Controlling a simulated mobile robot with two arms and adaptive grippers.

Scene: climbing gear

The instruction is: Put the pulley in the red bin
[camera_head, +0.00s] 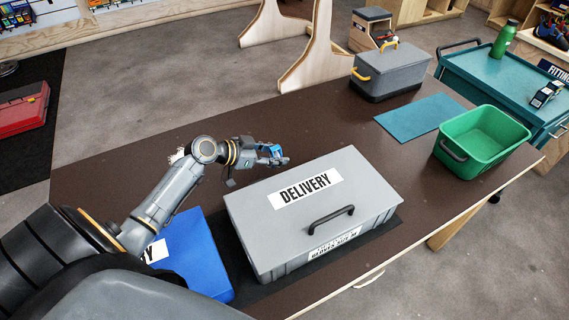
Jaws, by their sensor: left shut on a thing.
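My left gripper (271,156) reaches in from the left and is above the brown table, just behind the grey delivery box. It is shut on a small blue thing (275,149), largely hidden by the fingers; I cannot tell for certain whether this is the pulley. No other pulley shows. No red bin shows on the table; a red case (24,110) lies on a dark mat at the far left. My right gripper is not in view.
The closed grey box marked DELIVERY (358,190) fills the table's front middle. A blue lidded box (196,262) is left of it. A green bin (447,157), a teal mat (418,117) and a grey toolbox (392,70) stand right. The brown table (130,180) is clear at left.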

